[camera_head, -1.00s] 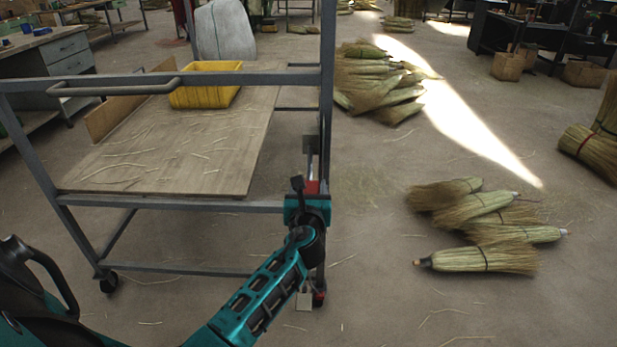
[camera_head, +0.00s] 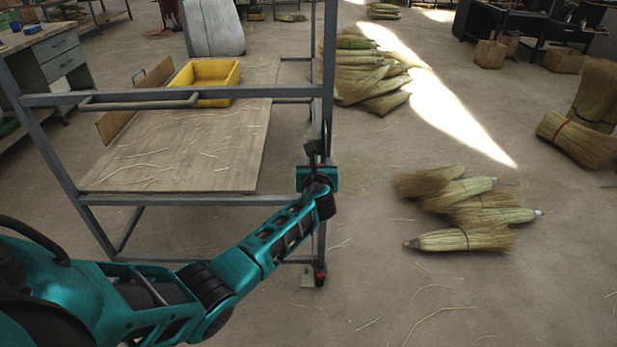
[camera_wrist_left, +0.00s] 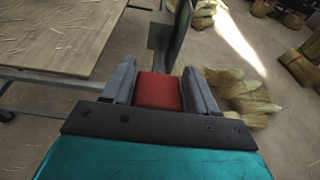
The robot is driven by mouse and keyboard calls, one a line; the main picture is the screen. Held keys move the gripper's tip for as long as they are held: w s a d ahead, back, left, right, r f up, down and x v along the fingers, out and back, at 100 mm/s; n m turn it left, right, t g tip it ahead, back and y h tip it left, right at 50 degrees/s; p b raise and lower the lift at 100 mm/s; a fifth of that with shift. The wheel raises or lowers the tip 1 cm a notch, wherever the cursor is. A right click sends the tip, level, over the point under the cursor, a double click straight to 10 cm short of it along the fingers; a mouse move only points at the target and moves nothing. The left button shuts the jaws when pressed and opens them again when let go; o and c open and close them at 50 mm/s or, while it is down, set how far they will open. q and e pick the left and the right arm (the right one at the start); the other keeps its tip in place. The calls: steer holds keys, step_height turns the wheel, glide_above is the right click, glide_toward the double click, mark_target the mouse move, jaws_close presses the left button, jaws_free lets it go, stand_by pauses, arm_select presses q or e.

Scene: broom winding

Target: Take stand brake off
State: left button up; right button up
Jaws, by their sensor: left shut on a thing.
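The stand is a grey metal frame with a wooden shelf (camera_head: 215,150), on the left in the head view. My left gripper (camera_head: 316,152) is at its right front post, just above the shelf's front edge. In the left wrist view a red block-shaped piece (camera_wrist_left: 158,91) sits between the fingers of my left gripper (camera_wrist_left: 160,85), which is shut on it. A flat grey metal plate stands upright just beyond it. Another small red part (camera_head: 320,272) shows at the foot of the post. My right gripper is out of view.
A yellow bin (camera_head: 205,82) sits on the shelf. Several brooms (camera_head: 465,238) lie on the floor to the right, with a larger pile (camera_head: 365,78) behind. A desk (camera_head: 50,60) stands at the far left. The floor at front right is mostly clear, with scattered straw.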

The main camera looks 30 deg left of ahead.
arm_select(q)
steer(key=shift+w+a+r+p, duration=0.15)
steer(key=shift+r+p, duration=0.05)
steer(key=shift+r, duration=0.35)
steer(key=shift+w+a+r+p, duration=0.15)
steer(key=shift+r+p, duration=0.05)
steer(key=shift+r, duration=0.35)
steer(key=shift+w+a+r, duration=0.15)
steer(key=shift+w+r, duration=0.05)
steer(key=shift+w+p, duration=0.1)
steer(key=shift+p, duration=0.25)
stand_by(0.3)
steer(key=o, duration=1.4)
steer(key=shift+f, duration=0.1)
steer(key=shift+s, duration=0.2)
